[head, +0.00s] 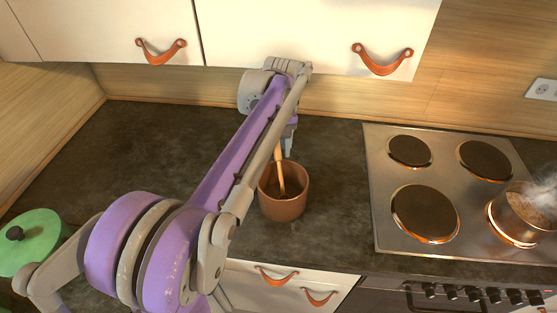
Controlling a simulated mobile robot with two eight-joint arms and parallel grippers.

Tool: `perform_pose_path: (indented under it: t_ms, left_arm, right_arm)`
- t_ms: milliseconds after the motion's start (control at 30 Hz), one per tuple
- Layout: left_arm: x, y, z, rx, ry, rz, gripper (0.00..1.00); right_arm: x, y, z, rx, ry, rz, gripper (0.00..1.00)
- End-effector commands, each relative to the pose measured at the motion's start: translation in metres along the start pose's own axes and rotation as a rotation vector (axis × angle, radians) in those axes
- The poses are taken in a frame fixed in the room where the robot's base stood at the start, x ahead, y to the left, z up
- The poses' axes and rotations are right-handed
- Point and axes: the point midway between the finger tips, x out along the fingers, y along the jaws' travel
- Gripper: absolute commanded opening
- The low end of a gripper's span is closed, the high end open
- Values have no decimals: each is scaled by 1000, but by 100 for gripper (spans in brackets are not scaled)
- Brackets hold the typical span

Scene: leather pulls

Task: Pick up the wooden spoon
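The wooden spoon (279,170) stands tilted in a brown clay-coloured pot (284,207) on the dark counter, in the middle of the head view. Its lower end is inside the pot, and its upper end runs up behind my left arm. My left gripper (289,143) points down at the top of the spoon's handle, just above the pot. The wrist and forearm cover most of the fingers, so I cannot tell whether they are open or touch the handle. My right gripper is out of view.
A steel hob (379,190) is on the right, with a steaming pot (520,219) on its front right plate. A green lid with a dark knob (35,240) is at the left. Cupboards with leather pulls (161,52) hang above.

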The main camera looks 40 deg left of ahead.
Motion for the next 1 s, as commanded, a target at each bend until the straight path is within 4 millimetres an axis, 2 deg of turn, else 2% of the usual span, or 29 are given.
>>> perform_pose_path:
  t_ms: [33,267,733,867,1000]
  left_arm:
    - [0,0,0,0,0,0,42]
    - [0,0,0,0,0,0,1]
    - [-2,0,0,0,0,0,0]
    - [-10,0,0,0,0,0,0]
    - [-29,-1,0,0,0,0,0]
  right_arm:
    - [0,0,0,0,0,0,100]
    - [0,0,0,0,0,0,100]
    - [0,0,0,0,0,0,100]
    - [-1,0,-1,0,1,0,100]
    - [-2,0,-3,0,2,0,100]
